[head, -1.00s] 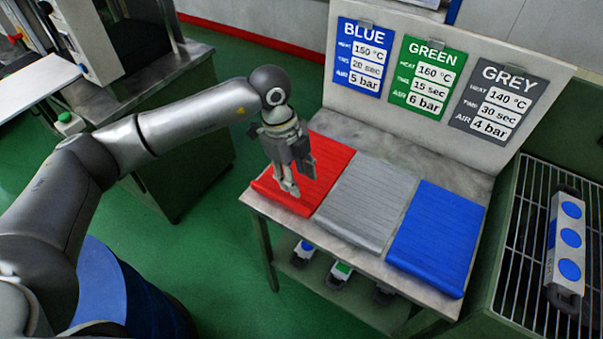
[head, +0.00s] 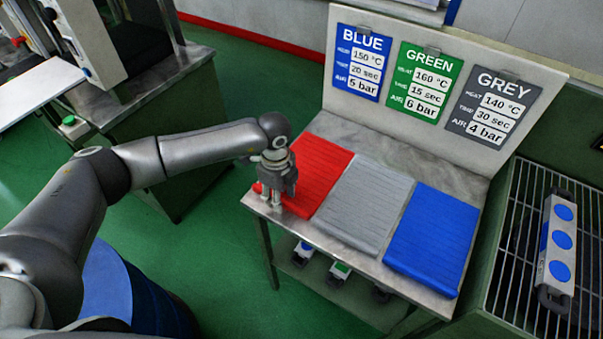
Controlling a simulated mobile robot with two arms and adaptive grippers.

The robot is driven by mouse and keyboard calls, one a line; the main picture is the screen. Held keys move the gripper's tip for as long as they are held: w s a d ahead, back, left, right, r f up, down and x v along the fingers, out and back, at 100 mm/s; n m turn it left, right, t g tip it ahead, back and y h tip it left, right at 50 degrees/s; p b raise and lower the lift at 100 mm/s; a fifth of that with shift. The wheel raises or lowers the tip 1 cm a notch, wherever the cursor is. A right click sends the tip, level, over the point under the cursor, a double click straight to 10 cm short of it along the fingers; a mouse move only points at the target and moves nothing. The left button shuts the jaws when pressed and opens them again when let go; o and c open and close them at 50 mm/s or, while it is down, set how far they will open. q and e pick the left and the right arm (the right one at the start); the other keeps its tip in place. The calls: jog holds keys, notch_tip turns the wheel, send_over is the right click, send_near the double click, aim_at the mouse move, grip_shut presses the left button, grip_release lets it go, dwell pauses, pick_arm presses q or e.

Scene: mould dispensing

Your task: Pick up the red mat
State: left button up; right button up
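The red mat (head: 318,170) lies flat at the left end of the metal-topped table, beside a grey mat (head: 355,205) and a blue mat (head: 435,238). My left gripper (head: 279,198) points down over the front left corner of the red mat, close to the table's front edge. Its fingers look apart, with nothing seen lifted between them. The gripper hides part of that corner, and I cannot tell whether the fingertips touch the mat. My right gripper is not in view.
A board with blue, green and grey setting cards (head: 422,82) stands behind the mats. A wire rack (head: 512,240) holding a grey block with blue discs (head: 560,240) is at the right. Small items (head: 338,272) sit on the lower shelf.

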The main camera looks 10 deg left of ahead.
pick_arm(q)
jog(key=shift+f, duration=0.4)
jog(key=shift+c, duration=0.5)
grip_shut()
jog(key=shift+r, duration=0.1)
